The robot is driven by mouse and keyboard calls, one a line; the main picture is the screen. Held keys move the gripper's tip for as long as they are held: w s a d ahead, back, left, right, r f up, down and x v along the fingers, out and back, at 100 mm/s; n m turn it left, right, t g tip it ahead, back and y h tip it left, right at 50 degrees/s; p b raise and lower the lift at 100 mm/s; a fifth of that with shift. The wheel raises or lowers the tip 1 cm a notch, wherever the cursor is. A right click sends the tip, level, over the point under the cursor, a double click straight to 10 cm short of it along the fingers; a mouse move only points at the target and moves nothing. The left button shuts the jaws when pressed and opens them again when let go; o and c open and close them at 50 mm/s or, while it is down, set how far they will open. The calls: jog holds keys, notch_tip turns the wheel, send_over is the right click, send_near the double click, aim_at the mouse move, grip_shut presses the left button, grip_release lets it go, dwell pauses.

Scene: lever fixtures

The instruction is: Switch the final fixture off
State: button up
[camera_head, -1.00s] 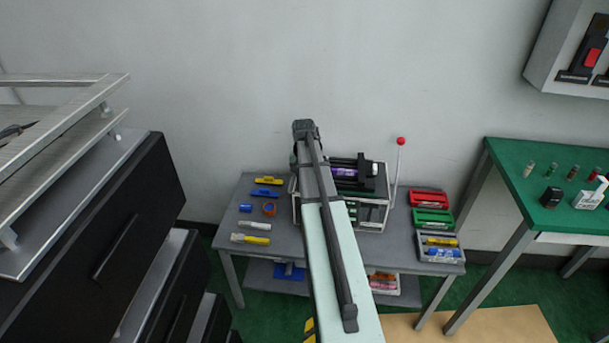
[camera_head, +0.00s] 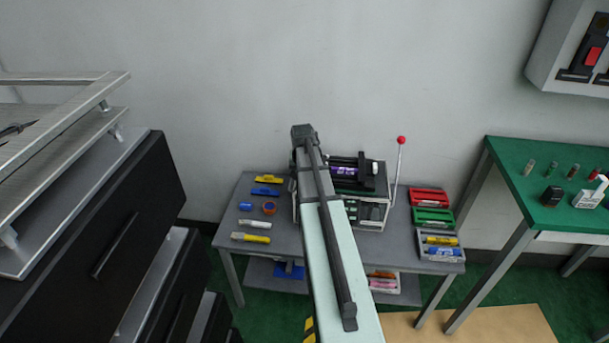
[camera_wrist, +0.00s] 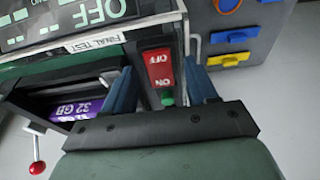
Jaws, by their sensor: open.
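The final fixture (camera_head: 372,212) is a dark machine on the grey table, partly hidden behind my arm in the head view. In the wrist view it carries a "FINAL TEST" label (camera_wrist: 95,42) and a display panel (camera_wrist: 70,18) reading "OFF". Its red switch (camera_wrist: 159,68) is marked OFF and ON, with a green part (camera_wrist: 167,98) by the ON end. My gripper (camera_wrist: 160,67) is open, with one blue finger on each side of the switch. I cannot tell whether the fingers touch it. My fingertips are hidden in the head view.
A lever with a red ball (camera_head: 401,140) stands at the fixture's right. A purple 32 GB module (camera_wrist: 80,108) sits in the fixture. Yellow and blue pieces lie left on the table; red and green trays (camera_head: 431,198) lie right. A black drawer cabinet (camera_head: 100,230) stands left.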

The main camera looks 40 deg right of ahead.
jog(key=v, duration=1.3)
jog(key=shift+r, duration=0.35)
jog(key=shift+s+a, duration=0.15)
